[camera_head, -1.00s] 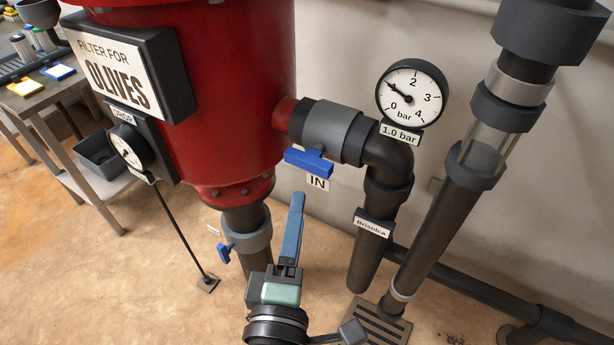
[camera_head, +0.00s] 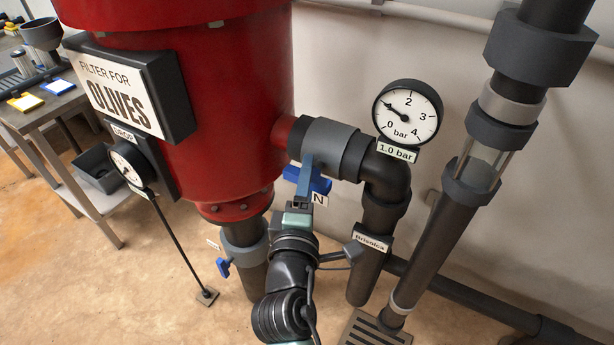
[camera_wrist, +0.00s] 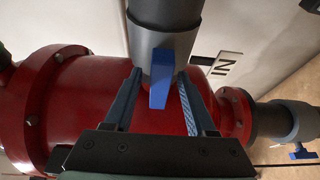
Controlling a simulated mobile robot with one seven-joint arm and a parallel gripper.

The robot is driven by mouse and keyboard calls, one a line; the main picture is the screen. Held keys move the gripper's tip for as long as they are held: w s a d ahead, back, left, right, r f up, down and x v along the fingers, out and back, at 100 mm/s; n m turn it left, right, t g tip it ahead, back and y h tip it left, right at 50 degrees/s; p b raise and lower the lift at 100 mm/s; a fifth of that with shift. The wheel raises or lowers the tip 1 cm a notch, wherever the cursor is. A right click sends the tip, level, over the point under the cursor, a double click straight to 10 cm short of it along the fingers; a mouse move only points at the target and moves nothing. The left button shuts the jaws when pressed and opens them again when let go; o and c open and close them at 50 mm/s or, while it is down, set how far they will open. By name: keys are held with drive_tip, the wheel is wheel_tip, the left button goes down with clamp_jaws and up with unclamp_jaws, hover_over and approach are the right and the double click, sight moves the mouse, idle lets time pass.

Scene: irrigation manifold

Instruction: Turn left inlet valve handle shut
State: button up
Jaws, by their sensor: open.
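The blue inlet valve handle (camera_head: 318,184) is on the grey valve body (camera_head: 335,146) beside the red filter tank, by the partly covered IN label. My gripper (camera_head: 306,162) is in front of the handle and hides part of it. In the wrist view, the handle (camera_wrist: 160,82) lies between the two spread blue fingers of my gripper (camera_wrist: 159,74), with gaps on both sides. The gripper is open and does not visibly grip the handle. The grey valve body (camera_wrist: 160,45) is right behind the handle.
The red tank (camera_head: 185,80) is left of the valve. A pressure gauge (camera_head: 407,110) and a black elbow pipe (camera_head: 388,176) are close on the right. A lower blue handle (camera_head: 223,267) is on the outlet below the tank. A clear-section pipe (camera_head: 470,180) stands further right.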

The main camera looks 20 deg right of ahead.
drive_tip(key=shift+w, duration=0.1)
clamp_jaws()
